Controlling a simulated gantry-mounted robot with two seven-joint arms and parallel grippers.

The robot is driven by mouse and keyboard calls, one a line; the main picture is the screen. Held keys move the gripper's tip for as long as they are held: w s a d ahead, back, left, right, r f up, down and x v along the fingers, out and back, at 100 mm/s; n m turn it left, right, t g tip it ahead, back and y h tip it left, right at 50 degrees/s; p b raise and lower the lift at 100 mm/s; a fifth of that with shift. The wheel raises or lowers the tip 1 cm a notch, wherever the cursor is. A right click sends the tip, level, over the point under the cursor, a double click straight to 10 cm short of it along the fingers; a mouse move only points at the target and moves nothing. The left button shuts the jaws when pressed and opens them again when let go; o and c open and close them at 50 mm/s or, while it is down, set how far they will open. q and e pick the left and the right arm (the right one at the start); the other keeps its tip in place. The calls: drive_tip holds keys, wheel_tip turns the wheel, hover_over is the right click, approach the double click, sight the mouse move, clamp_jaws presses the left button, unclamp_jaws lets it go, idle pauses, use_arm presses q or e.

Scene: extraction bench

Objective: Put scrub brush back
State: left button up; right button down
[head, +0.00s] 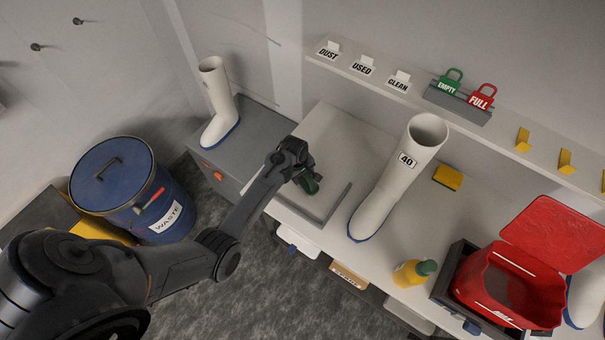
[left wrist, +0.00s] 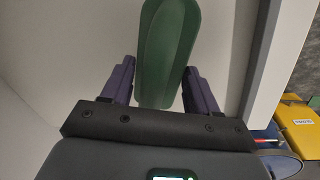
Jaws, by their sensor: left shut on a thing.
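The scrub brush (head: 310,185) is the dark green item at my left gripper (head: 303,177), low over the left end of the bench. In the left wrist view, the brush (left wrist: 167,50) is a long green rounded shape between the two fingers of the left gripper (left wrist: 157,78). The gripper is shut on it. The arm hides part of the brush in the head view, and I cannot tell whether it touches the surface below. My right gripper is not in view.
A tall white boot (head: 395,185) marked 40 stands right of the gripper. A grey raised edge (head: 338,203) lies between them. A blue waste drum (head: 120,180) stands left.

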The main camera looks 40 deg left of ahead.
sight(299, 180)
use_arm(q)
drive_tip(key=o, duration=0.9)
drive_tip(key=shift+f, duration=0.1)
drive_tip(key=shift+o, duration=0.2)
drive_tip(key=shift+r, duration=0.35)
wheel_tip(299, 180, up, 10)
drive_tip(key=s, duration=0.2)
drive_tip(key=s+d+r+m, duration=0.2)
drive_tip(key=s+d+m, duration=0.2)
drive_tip(key=s, duration=0.4)
drive_tip(key=s+d+r+m+t, duration=0.1)
drive_tip(key=s+d+r+m, duration=0.1)
drive_tip(key=s+d+m, duration=0.2)
drive_tip(key=s+d+r+m, duration=0.3)
drive_tip(key=s+d+m, duration=0.1)
drive_tip(key=s+m, duration=0.5)
drive_tip(key=s, duration=0.2)
drive_tip(key=shift+s+d+t+p, duration=0.3)
drive_tip(key=shift+s+t+p, duration=0.05)
drive_tip(key=shift+t, duration=0.05)
